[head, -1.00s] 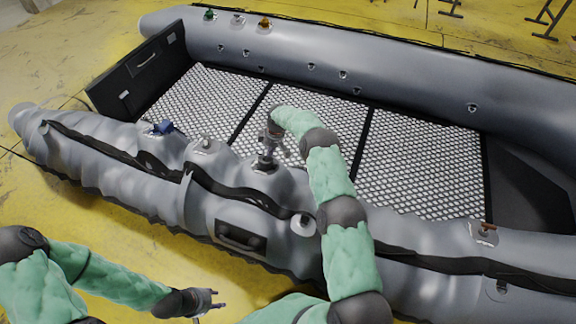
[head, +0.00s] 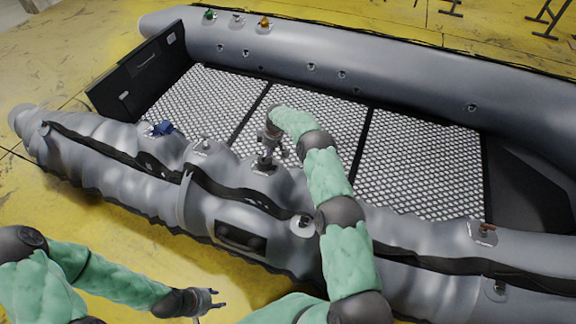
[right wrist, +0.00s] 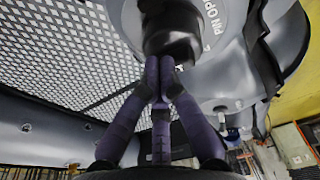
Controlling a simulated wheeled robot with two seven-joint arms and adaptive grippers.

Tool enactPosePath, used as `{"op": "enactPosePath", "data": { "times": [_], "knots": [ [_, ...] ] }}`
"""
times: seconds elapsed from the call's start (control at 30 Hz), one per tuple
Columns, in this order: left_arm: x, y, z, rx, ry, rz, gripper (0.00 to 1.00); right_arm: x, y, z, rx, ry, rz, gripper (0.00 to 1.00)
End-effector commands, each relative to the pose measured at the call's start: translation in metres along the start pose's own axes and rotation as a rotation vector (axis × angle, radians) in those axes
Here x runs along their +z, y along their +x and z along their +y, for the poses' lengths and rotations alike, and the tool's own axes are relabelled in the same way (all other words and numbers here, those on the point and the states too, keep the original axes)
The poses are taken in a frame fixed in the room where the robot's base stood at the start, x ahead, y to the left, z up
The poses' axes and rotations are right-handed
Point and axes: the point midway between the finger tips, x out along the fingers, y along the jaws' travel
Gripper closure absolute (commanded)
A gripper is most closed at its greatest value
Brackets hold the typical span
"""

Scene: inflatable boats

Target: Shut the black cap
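The black cap (right wrist: 170,28) is at the top of the right wrist view, beside a pale valve ring (right wrist: 212,28) lettered "PIN OP…". In the head view the valve (head: 262,166) sits on the near tube of the boat, largely covered by my right gripper (head: 267,158). In the right wrist view the right gripper's purple fingers (right wrist: 160,66) come together at the cap's underside. Their tips are close together and nothing is visible between them; whether they touch the cap is unclear. My left gripper (head: 215,299) is open and empty, low in the head view, away from the boat.
The grey near tube (head: 110,160) also carries a blue-capped valve (head: 162,128), a pale valve (head: 204,146) and a brown-topped valve (head: 484,231). A black handle (head: 240,238) is on its outer side.

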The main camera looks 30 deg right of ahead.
Motion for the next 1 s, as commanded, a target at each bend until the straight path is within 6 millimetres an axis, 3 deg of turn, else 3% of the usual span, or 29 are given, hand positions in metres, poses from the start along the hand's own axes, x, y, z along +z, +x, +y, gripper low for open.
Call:
{"op": "enactPosePath", "data": {
  "times": [0.03, 0.5, 1.0],
  "knots": [
    [0.0, -0.003, 0.001, 0.0, 0.0, 0.0, 0.6, -0.02, -0.013, -0.005, 0.004, -0.006, 0.027, 1.0],
    [0.001, -0.016, 0.006, 0.0, 0.0, 0.0, 0.6, -0.023, -0.053, -0.002, 0.007, -0.005, 0.022, 1.0],
    [0.001, -0.016, 0.006, 0.0, 0.0, 0.0, 0.6, -0.022, -0.055, -0.001, 0.007, -0.005, 0.021, 1.0]
  ]
}}
